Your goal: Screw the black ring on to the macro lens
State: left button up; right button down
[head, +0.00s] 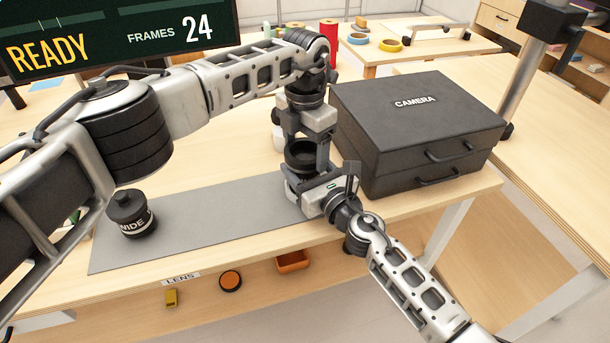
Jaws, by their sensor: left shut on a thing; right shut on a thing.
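A dark round piece (300,154) shows between my two grippers, above the right end of the grey mat; the black ring and the macro lens are hard to tell apart here. My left gripper (306,138) points down from above and is shut at the top of this dark stack, seemingly on the ring. My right gripper (308,176) comes in from the lower right and is shut just below, seemingly on the macro lens. The fingers hide much of both parts, and whether ring and lens touch or are threaded cannot be told.
A black lens marked WIDE (132,215) stands on the left of the grey mat (215,215). A black CAMERA case (420,125) stands close on the right. An orange bin (292,261), an orange disc (230,282) and a yellow item (171,298) are at the table's front. The mat's middle is clear.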

pick_arm(q)
jog(key=m, duration=1.3)
jog(key=o, duration=1.1)
jog(key=shift+c, duration=0.2)
jog(key=shift+r, duration=2.25)
jog(key=shift+c, duration=0.2)
